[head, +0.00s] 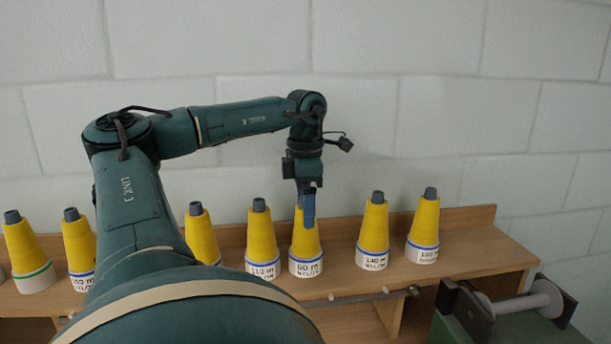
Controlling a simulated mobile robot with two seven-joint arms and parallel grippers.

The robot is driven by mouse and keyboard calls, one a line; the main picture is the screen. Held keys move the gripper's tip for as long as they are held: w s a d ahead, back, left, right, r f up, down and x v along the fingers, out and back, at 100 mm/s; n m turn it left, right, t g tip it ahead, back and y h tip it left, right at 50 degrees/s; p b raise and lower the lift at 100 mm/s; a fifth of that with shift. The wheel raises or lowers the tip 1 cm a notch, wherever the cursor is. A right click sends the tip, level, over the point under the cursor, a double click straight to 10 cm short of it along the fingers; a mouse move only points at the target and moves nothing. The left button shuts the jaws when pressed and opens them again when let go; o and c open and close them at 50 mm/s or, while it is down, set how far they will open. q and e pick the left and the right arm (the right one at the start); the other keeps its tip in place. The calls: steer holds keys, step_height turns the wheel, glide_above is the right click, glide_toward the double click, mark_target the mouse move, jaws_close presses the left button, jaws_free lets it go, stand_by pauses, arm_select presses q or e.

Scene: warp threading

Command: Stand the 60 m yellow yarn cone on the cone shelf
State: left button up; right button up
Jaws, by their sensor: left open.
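The 60 m yellow yarn cone (305,244), with a white label band and a blue line at its base, stands upright on the wooden cone shelf (468,254), between the 110 m cone and the 140 m cone. My left gripper (309,212) points down over this cone and is open. A blue finger lies in front of the cone's upper part, and the cone's tip is hidden by the gripper. I cannot tell whether the finger touches the cone. My right gripper is not in view.
The 110 m cone (261,241) stands close on the left, the 140 m cone (373,234) farther off on the right, and another cone (424,228) beyond it. More cones stand at the left, partly behind my arm. A white spool (544,299) is at the lower right.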

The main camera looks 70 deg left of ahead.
arm_select(q)
step_height(320, 180, up, 11)
steer(key=p, duration=0.1)
steer(key=shift+f+p, duration=0.2)
steer(key=shift+p, duration=0.15)
stand_by(0.4)
